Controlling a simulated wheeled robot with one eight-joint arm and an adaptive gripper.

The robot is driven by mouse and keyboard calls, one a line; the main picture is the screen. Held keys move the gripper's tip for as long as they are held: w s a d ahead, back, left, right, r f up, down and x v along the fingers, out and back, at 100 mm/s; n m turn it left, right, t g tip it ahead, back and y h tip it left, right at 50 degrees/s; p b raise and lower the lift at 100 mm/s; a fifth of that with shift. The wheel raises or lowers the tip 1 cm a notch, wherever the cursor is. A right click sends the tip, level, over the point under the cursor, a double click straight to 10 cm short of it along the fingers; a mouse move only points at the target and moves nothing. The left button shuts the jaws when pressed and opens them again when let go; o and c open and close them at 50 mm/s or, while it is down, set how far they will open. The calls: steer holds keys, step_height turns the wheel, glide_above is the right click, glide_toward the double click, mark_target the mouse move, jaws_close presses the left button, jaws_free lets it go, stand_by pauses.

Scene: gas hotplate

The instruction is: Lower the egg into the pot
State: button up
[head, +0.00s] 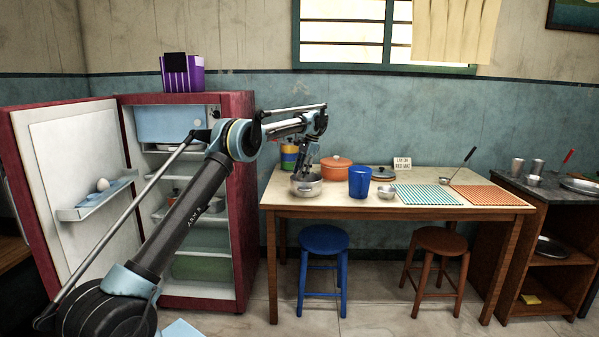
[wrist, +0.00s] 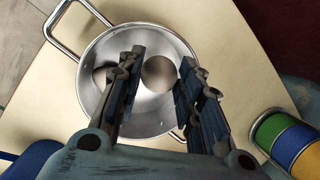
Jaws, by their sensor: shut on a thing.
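A steel pot (head: 306,189) with side handles stands at the left end of the wooden table. The wrist view looks down into the same pot (wrist: 166,121). My gripper (head: 304,172) points down over the pot. In the wrist view, my gripper (wrist: 161,64) is shut on a brownish egg (wrist: 158,74) between its fingertips, which show within the pot's rim. Whether the egg touches the pot's bottom cannot be told. A dark rounded shape left of the left finger may be a shadow or another egg. The head view hides the held egg.
An orange lidded pot (head: 337,168) and a blue cup (head: 360,182) stand close right of the steel pot. A white egg (head: 102,184) sits on the open fridge door's shelf. Two stools (head: 324,240) stand before the table.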

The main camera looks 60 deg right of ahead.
steer(key=shift+f, duration=0.1)
stand_by(0.5)
steer(key=o, duration=0.8)
steer(key=shift+c, duration=0.2)
steer(key=v, duration=0.7)
steer(key=shift+r, duration=0.3)
